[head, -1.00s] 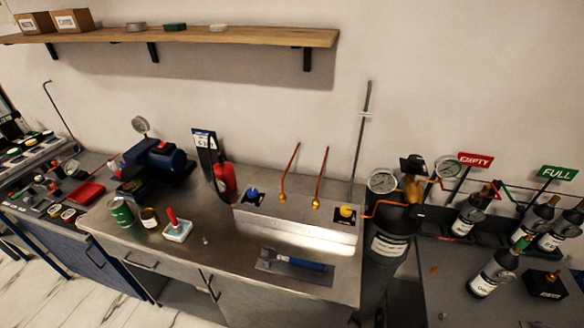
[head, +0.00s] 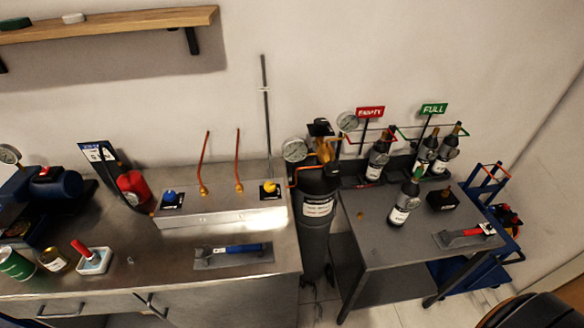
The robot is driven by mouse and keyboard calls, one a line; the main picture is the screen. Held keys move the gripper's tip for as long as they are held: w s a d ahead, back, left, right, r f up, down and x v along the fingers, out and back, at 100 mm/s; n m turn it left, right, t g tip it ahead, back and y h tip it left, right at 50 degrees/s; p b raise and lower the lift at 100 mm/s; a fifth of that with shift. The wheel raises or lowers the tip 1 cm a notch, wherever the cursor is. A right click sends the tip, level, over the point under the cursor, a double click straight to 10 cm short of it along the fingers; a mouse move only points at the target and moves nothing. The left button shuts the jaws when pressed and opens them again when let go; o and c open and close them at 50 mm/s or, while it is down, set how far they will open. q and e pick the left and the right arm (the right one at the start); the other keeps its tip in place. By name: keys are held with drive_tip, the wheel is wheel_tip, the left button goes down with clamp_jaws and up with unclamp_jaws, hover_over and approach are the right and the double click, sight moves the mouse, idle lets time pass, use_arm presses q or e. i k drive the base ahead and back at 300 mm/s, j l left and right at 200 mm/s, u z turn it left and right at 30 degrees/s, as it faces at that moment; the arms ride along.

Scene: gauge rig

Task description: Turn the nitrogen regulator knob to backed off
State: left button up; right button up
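A tall dark cylinder (head: 316,232) with a white label stands in the gap between the steel bench and the grey table. A brass regulator (head: 324,150) sits on its top with two round gauges, a left gauge (head: 295,149) and a right gauge (head: 347,121). A black part (head: 320,127) shows at the top of the regulator; I cannot tell whether it is the knob, or how far any knob is turned. A copper line runs from the regulator toward the bench. Neither of my grippers is in view.
The steel bench (head: 150,262) holds a valve panel with a blue knob (head: 169,196) and a yellow knob (head: 270,188), and a blue-handled tool (head: 240,249). The grey table (head: 375,240) holds small bottles under EMPTY (head: 370,112) and FULL (head: 433,110) signs. A blue cart (head: 500,225) stands right.

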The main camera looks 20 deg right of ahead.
sight(331, 169)
drive_tip(key=z, duration=0.85)
